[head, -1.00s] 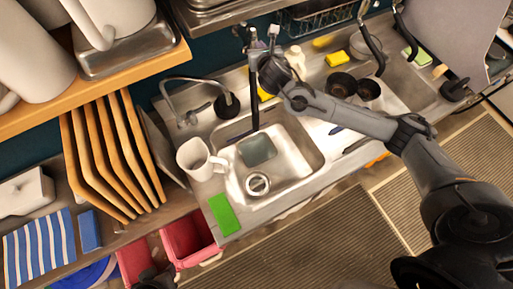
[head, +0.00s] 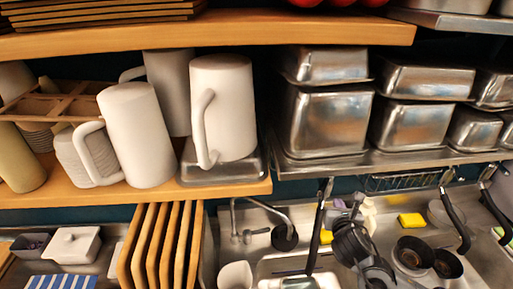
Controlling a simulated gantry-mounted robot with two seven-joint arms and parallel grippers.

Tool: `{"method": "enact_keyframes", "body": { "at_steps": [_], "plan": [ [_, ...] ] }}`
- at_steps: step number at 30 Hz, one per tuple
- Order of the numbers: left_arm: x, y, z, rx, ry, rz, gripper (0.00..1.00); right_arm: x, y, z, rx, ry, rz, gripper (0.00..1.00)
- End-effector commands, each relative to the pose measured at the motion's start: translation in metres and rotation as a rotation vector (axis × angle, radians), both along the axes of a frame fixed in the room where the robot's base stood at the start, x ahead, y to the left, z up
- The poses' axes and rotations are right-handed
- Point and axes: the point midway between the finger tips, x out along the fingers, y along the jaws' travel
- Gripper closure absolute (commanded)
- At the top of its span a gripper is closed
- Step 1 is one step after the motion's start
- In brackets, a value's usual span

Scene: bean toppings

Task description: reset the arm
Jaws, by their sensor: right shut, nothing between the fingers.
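My right gripper (head: 345,222) is at the lower middle of the head view, over the back of the steel sink counter. It is dark grey, shut and empty, and its arm comes up from the bottom edge. It is close to a long black upright handle (head: 317,235), and I cannot tell whether they touch. The fingertips are hard to make out against the clutter behind. My left gripper is not in view.
A wooden shelf (head: 235,187) holds white pitchers (head: 136,135). Lidded steel containers (head: 328,120) stand on a steel shelf at right. Below are upright wooden boards (head: 170,240), a faucet (head: 268,208), a yellow sponge (head: 411,220), dark round cups (head: 412,255) and black hanging handles (head: 453,220).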

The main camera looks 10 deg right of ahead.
Motion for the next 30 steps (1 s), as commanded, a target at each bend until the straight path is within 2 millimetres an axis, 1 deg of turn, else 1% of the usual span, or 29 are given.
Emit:
{"method": "enact_keyframes", "body": {
  "at_steps": [2,5,6,8,9,11,12,14,15,17,18,19,20,21,23,24,27,30],
  "plan": [
    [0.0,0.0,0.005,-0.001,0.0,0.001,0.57,-0.01,0.006,-0.021,0.01,0.044,0.007,1.0],
    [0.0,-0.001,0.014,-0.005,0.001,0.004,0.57,-0.03,0.023,-0.058,0.051,0.122,0.017,1.0],
    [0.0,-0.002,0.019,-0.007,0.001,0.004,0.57,-0.042,0.034,-0.074,0.082,0.156,0.022,1.0],
    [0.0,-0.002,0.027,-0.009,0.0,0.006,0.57,-0.063,0.053,-0.096,0.139,0.208,0.03,1.0],
    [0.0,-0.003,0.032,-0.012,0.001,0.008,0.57,-0.079,0.067,-0.109,0.182,0.242,0.037,1.0],
    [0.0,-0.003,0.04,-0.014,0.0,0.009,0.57,-0.104,0.089,-0.125,0.253,0.297,0.044,1.0],
    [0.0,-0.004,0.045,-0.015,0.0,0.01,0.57,-0.123,0.102,-0.133,0.307,0.332,0.04,1.0],
    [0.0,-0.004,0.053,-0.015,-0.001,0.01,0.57,-0.151,0.12,-0.141,0.412,0.376,0.009,1.0],
    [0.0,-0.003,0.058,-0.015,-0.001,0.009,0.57,-0.17,0.131,-0.145,0.495,0.401,-0.03,1.0],
    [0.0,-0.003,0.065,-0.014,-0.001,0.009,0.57,-0.198,0.144,-0.147,0.633,0.431,-0.112,1.0],
    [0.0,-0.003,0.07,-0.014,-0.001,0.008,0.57,-0.217,0.15,-0.146,0.734,0.444,-0.186,1.0],
    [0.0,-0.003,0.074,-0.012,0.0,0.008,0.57,-0.231,0.153,-0.145,0.813,0.453,-0.252,1.0],
    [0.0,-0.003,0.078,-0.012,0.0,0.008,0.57,-0.245,0.156,-0.143,0.892,0.457,-0.327,1.0],
    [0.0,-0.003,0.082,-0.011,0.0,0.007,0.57,-0.263,0.157,-0.139,0.999,0.455,-0.441,1.0],
    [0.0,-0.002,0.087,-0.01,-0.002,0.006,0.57,-0.283,0.155,-0.133,1.139,0.434,-0.611,1.0],
    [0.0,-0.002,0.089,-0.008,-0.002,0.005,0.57,-0.295,0.153,-0.128,1.221,0.412,-0.723,1.0],
    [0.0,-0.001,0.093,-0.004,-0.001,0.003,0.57,-0.316,0.144,-0.115,1.398,0.328,-0.998,1.0],
    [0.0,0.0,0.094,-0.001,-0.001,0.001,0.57,-0.325,0.135,-0.101,1.546,0.208,-1.242,1.0]
  ]
}}
